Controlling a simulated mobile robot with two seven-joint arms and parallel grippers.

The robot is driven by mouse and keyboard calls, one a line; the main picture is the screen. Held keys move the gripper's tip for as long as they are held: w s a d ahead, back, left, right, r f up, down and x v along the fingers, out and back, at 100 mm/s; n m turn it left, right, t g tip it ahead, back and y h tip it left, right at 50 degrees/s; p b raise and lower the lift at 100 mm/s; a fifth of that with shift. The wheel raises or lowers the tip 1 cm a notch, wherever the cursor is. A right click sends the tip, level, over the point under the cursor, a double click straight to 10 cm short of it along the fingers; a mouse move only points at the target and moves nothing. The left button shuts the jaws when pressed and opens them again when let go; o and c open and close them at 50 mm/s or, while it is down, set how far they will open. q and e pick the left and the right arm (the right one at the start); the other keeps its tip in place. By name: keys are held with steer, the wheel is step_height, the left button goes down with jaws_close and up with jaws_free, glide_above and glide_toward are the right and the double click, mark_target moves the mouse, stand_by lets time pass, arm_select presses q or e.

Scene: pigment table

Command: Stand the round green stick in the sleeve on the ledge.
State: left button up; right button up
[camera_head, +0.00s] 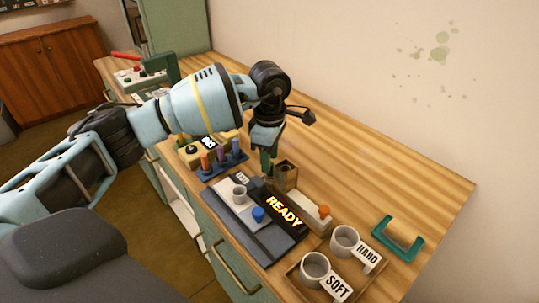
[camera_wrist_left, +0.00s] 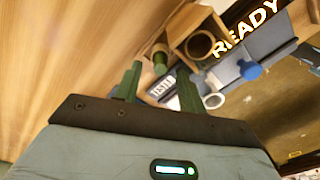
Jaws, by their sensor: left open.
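The sleeve is a square wooden block with a round hole (camera_wrist_left: 200,45); in the head view (camera_head: 286,175) it stands at the back end of the pale ledge (camera_head: 309,212). The round green stick (camera_wrist_left: 160,58) shows end-on beside the sleeve in the left wrist view, apart from the hole. My left gripper (camera_head: 267,163) points down just left of the sleeve. Its two green fingers (camera_wrist_left: 160,80) are open, with the stick seen between and just beyond their tips. I cannot tell what the stick's lower end rests on. My right gripper is out of view.
A dark panel reading READY (camera_head: 284,212) and a grey tray with a cup (camera_head: 239,194) lie in front of the ledge. A rack of coloured sticks (camera_head: 222,162) is to the left. SOFT (camera_head: 315,267) and HARD (camera_head: 345,240) cups stand at right.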

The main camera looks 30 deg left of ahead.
arm_select(q)
step_height(320, 180, up, 7)
steer(key=shift+r, duration=0.4)
steer(key=shift+s+f, duration=0.1)
stand_by(1.3)
